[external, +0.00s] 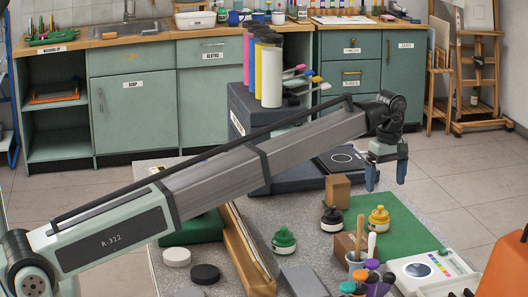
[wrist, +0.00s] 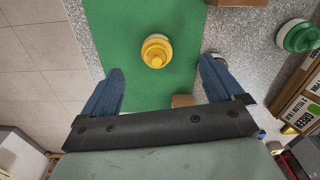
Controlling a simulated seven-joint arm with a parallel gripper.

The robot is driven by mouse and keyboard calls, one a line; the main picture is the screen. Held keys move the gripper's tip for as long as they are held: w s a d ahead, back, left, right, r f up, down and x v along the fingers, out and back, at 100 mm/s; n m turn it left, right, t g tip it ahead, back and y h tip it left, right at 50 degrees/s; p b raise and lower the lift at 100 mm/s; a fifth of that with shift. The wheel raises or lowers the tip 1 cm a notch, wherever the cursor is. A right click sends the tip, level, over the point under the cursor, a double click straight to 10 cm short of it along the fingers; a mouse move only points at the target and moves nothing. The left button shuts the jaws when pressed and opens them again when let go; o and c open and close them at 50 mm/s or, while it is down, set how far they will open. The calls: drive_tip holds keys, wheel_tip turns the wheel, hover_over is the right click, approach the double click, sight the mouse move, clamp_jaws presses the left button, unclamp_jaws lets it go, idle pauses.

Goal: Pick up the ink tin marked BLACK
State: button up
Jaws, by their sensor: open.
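A small round tin with a black top (external: 332,218) stands on the grey speckled table, left of the green mat. Its label is too small to read. A yellow-topped tin (external: 378,218) stands on the mat, and a green-topped tin (external: 283,239) stands further left. My gripper (external: 386,181) is open and empty, held above the table behind and to the right of the black-topped tin. In the wrist view, the yellow tin (wrist: 156,50) shows between my open fingers (wrist: 163,67) and the green tin (wrist: 297,36) is at the right. The black-topped tin is not clearly visible there.
Brown blocks stand behind the black-topped tin (external: 337,190) and in front of it (external: 345,249). A cup with a wooden-handled tool (external: 356,262) and several coloured-topped bottles are at the front. The green mat (external: 415,236) is partly clear. Tall coloured rolls (external: 271,75) stand at the back.

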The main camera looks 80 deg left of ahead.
sight(334, 210)
drive_tip(key=s+a+m+y, duration=0.15)
drive_tip(key=s+y, duration=0.35)
drive_tip(key=s, duration=0.7)
drive_tip(key=x, duration=0.9)
drive_tip(key=shift+w+f, duration=0.1)
drive_tip(key=shift+w, duration=0.15)
drive_tip(key=shift+x, duration=2.65)
drive_tip(key=shift+s+d, duration=0.15)
drive_tip(key=shift+c, duration=0.2)
drive_tip(key=c, duration=1.4)
drive_tip(key=shift+o, duration=0.2)
